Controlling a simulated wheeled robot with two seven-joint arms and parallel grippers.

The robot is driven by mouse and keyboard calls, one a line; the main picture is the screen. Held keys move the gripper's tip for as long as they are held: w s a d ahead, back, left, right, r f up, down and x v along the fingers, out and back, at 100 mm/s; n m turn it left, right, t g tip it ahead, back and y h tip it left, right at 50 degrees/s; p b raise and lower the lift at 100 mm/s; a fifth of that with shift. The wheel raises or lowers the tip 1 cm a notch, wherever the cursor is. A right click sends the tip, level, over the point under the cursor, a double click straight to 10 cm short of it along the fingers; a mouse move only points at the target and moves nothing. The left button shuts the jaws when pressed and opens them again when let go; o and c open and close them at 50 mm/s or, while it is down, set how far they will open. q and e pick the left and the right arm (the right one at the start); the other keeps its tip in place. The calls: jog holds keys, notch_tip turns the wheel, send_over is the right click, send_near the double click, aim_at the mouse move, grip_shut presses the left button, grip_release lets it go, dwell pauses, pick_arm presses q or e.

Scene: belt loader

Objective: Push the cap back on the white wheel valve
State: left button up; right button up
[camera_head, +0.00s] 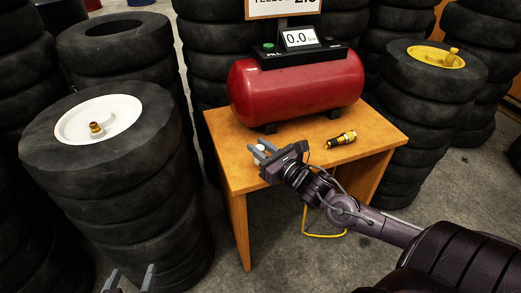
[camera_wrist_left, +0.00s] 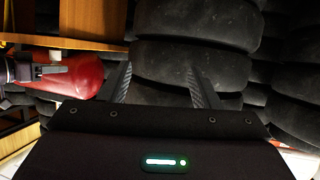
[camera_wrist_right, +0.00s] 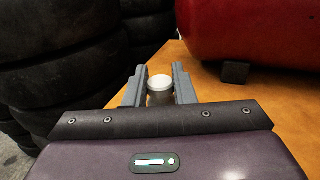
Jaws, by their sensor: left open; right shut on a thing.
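The white wheel (camera_head: 80,130) lies in the top tyre of the left stack, and its brass valve (camera_head: 96,128) stands up bare from the hub. My right gripper (camera_head: 260,152) is above the left part of the wooden table, well to the right of the white wheel. It is shut on a small cap with a pale top (camera_wrist_right: 160,83), which stands upright between the fingers in the right wrist view. My left gripper (camera_head: 130,281) is open and empty at the bottom edge, in front of the left stack; its spread fingers show in the left wrist view (camera_wrist_left: 163,85).
A red tank (camera_head: 295,90) with a display reading 0.0 (camera_head: 299,38) stands on the table (camera_head: 240,178). A black and brass chuck (camera_head: 341,138) lies on the tabletop. A yellow wheel (camera_head: 430,58) tops the right stack. Tall tyre stacks surround the table.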

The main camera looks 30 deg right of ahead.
notch_tip(320, 180, up, 6)
jog(key=shift+r+p, duration=0.2)
jog(key=shift+p, duration=0.85)
notch_tip(320, 180, up, 3)
jog(key=shift+p, duration=0.55)
notch_tip(320, 180, up, 10)
jog(key=p, duration=0.3)
send_over(260, 148)
pick_arm(q)
jog(key=s+a+f+g+y, duration=0.4)
jog(key=s+a+f+g, duration=0.3)
jog(key=s+f+g, duration=0.2)
jog(key=shift+s+f+n, duration=0.3)
jog(key=shift+s+f, duration=0.1)
jog(key=shift+s, duration=0.55)
pick_arm(e)
jog(key=shift+d+f, duration=0.1)
jog(key=shift+f, duration=0.1)
jog(key=o, duration=0.4)
jog(key=shift+c, duration=0.2)
grip_shut()
pick_arm(q)
jog(key=shift+f, duration=0.1)
